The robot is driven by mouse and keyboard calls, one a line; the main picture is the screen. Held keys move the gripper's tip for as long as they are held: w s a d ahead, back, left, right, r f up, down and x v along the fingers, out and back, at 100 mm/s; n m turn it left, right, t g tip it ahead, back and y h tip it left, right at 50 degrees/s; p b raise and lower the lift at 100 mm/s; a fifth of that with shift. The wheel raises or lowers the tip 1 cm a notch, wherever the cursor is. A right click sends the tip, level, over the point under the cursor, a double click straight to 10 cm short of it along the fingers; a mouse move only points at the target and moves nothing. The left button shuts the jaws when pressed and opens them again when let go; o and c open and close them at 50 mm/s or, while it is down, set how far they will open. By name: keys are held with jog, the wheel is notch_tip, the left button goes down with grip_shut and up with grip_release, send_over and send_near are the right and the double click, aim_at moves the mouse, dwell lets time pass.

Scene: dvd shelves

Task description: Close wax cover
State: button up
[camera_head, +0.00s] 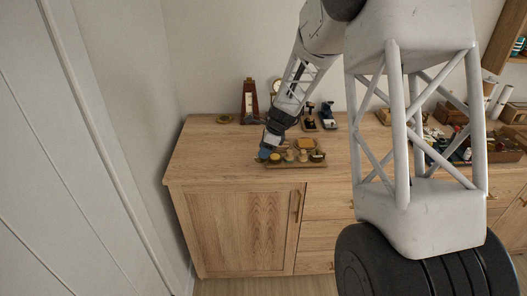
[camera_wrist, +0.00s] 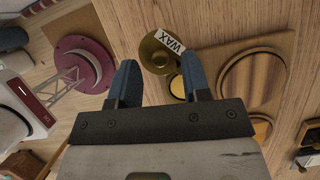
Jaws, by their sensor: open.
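A round olive-brass tin (camera_wrist: 153,54) with a white label reading WAX shows in the wrist view, just beyond and between my fingertips. Whether its cover is up or down is hard to tell. In the head view my gripper (camera_head: 267,153) is low over the left end of a small wooden tray (camera_head: 296,165). The tin is too small there to make out clearly beside the gripper.
Small round containers (camera_head: 303,155) stand on the tray, close to the gripper's right. A dark red metronome-like object (camera_head: 249,101) stands behind on the wooden cabinet top (camera_head: 208,150). The cabinet top's left part is mostly clear. A crowded box (camera_head: 505,157) is at far right.

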jog(key=shift+a+f, duration=0.15)
jog(key=shift+f, duration=0.3)
jog(key=shift+c, duration=0.4)
grip_shut()
